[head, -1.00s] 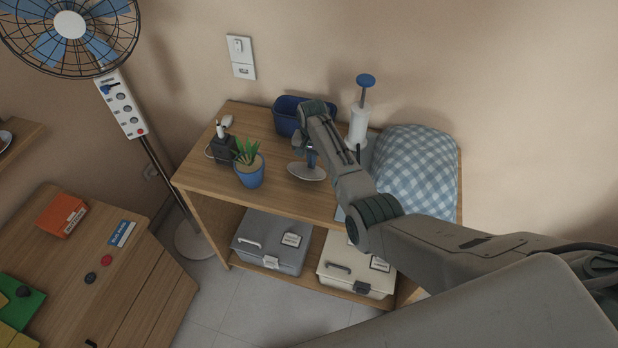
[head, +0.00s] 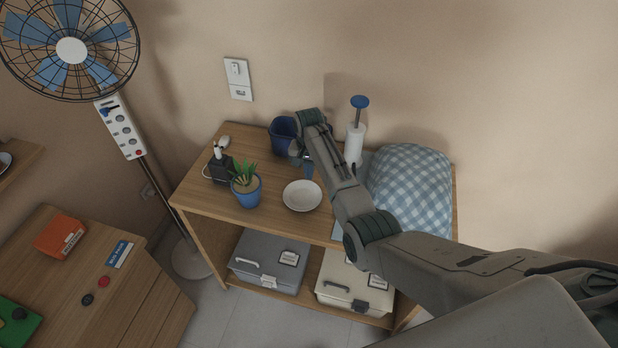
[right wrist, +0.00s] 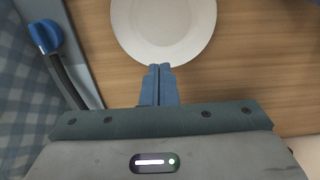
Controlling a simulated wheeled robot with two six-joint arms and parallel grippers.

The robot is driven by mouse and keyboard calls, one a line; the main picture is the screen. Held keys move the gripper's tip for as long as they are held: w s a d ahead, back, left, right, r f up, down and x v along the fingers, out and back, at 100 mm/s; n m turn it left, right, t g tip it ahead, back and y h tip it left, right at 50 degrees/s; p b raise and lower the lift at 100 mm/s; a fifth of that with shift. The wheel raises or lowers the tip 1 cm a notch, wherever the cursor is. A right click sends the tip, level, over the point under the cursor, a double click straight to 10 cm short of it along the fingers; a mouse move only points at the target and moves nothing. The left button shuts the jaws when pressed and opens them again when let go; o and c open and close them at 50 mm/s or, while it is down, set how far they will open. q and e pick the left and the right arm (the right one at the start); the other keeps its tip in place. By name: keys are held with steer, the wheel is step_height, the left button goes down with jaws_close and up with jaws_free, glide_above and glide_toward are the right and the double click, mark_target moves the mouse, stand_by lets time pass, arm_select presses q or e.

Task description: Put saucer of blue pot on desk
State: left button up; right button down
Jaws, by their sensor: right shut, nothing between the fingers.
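A white saucer (head: 302,196) lies on the wooden top of a shelf unit (head: 215,196), to the right of the blue pot (head: 247,193) with a green plant and apart from it. My right gripper (head: 308,174) is shut and empty at the saucer's back edge. In the right wrist view the saucer (right wrist: 163,28) is just ahead of the blue fingertips (right wrist: 160,68), which overlap its near rim; I cannot tell whether they touch it. My left gripper is not in view. A second wooden surface, perhaps a desk (head: 135,285), stands at the lower left.
A dark blue bin (head: 283,138), a white pump with a blue knob (head: 356,140) and a checked cushion (head: 412,188) stand behind and right. Boxes sit on the lower shelf. A fan (head: 70,50) stands left.

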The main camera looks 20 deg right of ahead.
step_height(320, 180, up, 7)
steer(key=b, duration=0.1)
steer(key=shift+r+b, duration=0.15)
steer(key=shift+b, duration=0.15)
